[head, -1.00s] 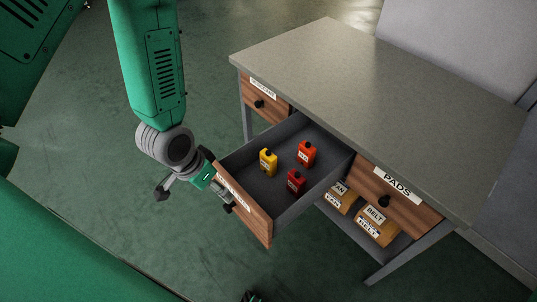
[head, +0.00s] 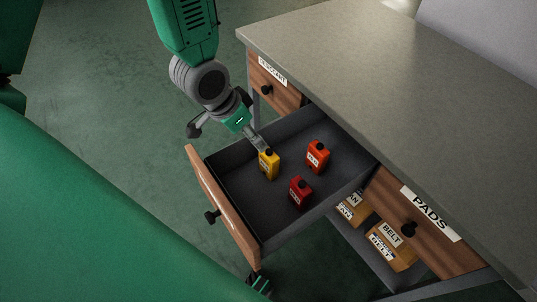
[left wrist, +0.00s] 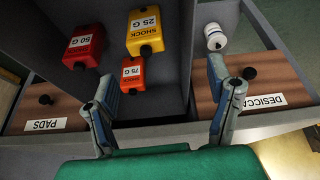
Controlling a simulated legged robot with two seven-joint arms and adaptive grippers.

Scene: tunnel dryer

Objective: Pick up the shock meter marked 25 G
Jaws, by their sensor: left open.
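The yellow shock meter marked 25 G (left wrist: 145,32) stands in the open drawer (head: 225,205); it also shows in the head view (head: 269,166). Red 50 G (left wrist: 84,47) and orange 75 G (left wrist: 132,73) meters stand beside it. In the head view they are the red meter (head: 300,192) and the orange meter (head: 318,156). My left gripper (head: 259,141) is over the drawer's left side, close by the yellow meter. In the left wrist view its fingers (left wrist: 162,82) are spread and empty. A dark gripper part (head: 258,283), apparently my right, shows at the bottom edge.
The grey worktop (head: 400,90) overhangs the drawers right of the open one. Closed drawers are labelled PADS (head: 425,225) and DESICCANT (head: 275,82). Belt boxes (head: 390,245) lie on the shelf below. A white canister (left wrist: 215,36) shows in the left wrist view beyond the drawer wall.

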